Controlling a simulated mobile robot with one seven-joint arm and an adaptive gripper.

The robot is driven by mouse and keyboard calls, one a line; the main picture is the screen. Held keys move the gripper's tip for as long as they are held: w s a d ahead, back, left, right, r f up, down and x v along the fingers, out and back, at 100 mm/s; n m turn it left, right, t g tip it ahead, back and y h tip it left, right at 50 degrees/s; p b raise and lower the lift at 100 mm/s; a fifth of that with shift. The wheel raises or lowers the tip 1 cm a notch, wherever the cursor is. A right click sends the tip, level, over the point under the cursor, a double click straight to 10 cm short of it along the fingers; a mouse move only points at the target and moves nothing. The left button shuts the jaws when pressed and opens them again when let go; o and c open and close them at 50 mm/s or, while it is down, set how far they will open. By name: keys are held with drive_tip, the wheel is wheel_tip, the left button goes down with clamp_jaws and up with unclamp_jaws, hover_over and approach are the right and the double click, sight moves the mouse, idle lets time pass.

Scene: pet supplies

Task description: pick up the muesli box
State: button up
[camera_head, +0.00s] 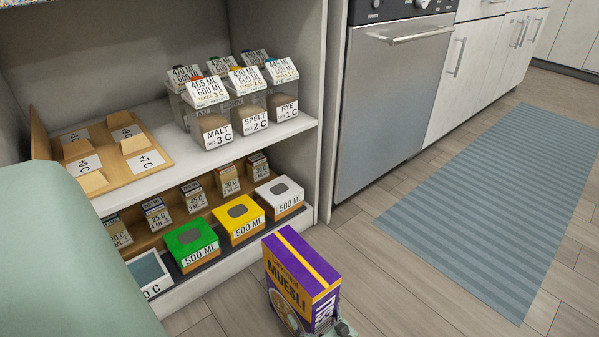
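The muesli box (300,281) is purple and yellow with a bowl pictured on its front. It is at the bottom centre of the head view, upright with a slight tilt, in front of the shelf unit. My grey-green gripper (328,330) is at the box's lower right, cut off by the bottom edge of the picture. Its visible finger parts lie against the lower end of the box and it appears shut on it. The box's bottom and most of the gripper are out of view.
A white shelf unit (240,150) holds clear labelled dispensers (213,112), a wooden tray (125,145), and coloured 500 ml bins (240,218) below. A blue striped rug (500,200) lies on open wooden floor.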

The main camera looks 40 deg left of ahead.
drive_tip(key=c, duration=1.1)
drive_tip(key=shift+r, duration=0.1)
drive_tip(key=shift+r, duration=0.15)
